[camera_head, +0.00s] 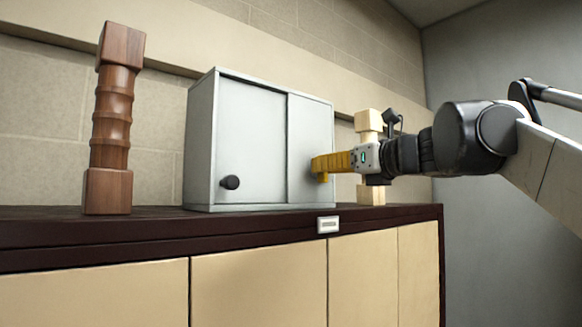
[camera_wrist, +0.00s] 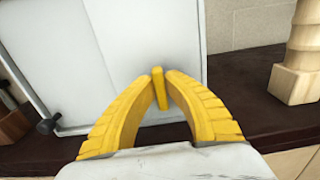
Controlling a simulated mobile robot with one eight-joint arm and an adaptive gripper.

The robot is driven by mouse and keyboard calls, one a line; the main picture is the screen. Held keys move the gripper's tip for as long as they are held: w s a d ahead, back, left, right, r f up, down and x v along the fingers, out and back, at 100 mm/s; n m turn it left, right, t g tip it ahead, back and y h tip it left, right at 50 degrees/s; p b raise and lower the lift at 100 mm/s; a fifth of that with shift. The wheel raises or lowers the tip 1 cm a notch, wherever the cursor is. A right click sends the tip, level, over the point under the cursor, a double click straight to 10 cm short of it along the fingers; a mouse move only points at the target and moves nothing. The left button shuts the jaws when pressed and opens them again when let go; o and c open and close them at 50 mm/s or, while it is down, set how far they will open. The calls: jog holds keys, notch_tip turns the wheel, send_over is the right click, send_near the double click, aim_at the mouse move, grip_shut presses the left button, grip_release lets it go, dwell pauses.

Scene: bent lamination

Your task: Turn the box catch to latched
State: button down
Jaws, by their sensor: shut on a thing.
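The grey box (camera_head: 250,130) stands on the dark top of a cabinet, and its pale front panel also fills much of the wrist view (camera_wrist: 120,40). My gripper (camera_head: 315,164) reaches in from the right to the right part of the box front. In the wrist view its two yellow fingers (camera_wrist: 160,84) are shut on a small upright yellow piece, the catch (camera_wrist: 161,95), at the panel's face. The catch's lower end shows below the fingers.
A black knob (camera_head: 230,182) sits at the lower left of the box front. A turned brown wooden post (camera_head: 110,120) stands left of the box. A pale wooden post (camera_head: 369,122) stands right of it, partly behind my gripper. A small white label plate (camera_head: 328,225) is on the cabinet edge.

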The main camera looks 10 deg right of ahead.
jog(key=shift+a+n, duration=0.1)
jog(key=shift+n, duration=0.3)
jog(key=n, duration=0.2)
jog(key=n+p, duration=0.1)
jog(key=shift+s+a+n, duration=0.1)
jog(key=shift+a+n, duration=0.1)
jog(key=shift+n, duration=0.2)
jog(key=n, duration=0.4)
jog(key=shift+s+a+f+n+p, duration=0.1)
jog(key=shift+a+f+n+p, duration=0.05)
jog(key=shift+n+p, duration=0.2)
jog(key=n, duration=0.4)
jog(key=shift+s+a+f, duration=0.1)
jog(key=shift+a+f, duration=0.05)
jog(key=shift+f, duration=0.1)
jog(key=n, duration=0.4)
jog(key=shift+f+n, duration=0.25)
jog(key=c, duration=1.5)
grip_release()
jog(key=shift+a, duration=0.1)
jog(key=shift+o, duration=0.2)
